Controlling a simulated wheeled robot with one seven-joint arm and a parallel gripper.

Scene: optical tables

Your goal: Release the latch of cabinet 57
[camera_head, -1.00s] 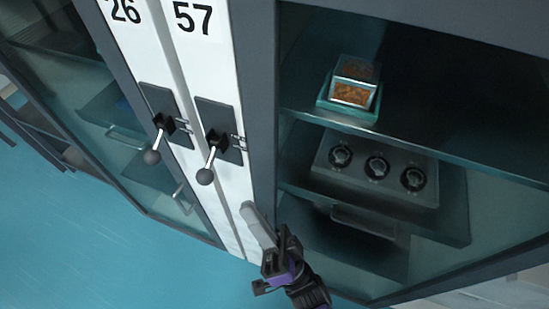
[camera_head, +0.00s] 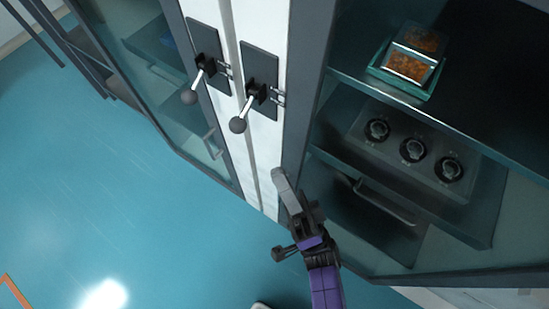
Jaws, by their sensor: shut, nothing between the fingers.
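Cabinet 57's latch is a dark plate (camera_head: 261,70) with a short lever ending in a dark ball knob (camera_head: 238,125), on the white door strip. The lever slants down and to the left. A second, similar latch (camera_head: 208,48), on the strip numbered 26 in the earlier view, sits just left of it. The number labels are out of the picture now. My gripper (camera_head: 279,178) is shut and empty, below and right of the knob and apart from it. It shows in front of the lower end of the white strip.
Right of the strip is a glass-fronted cabinet with a box of orange-brown material (camera_head: 411,65) on a shelf and a panel with three dark knobs (camera_head: 412,150). A drawer handle (camera_head: 384,203) is below.

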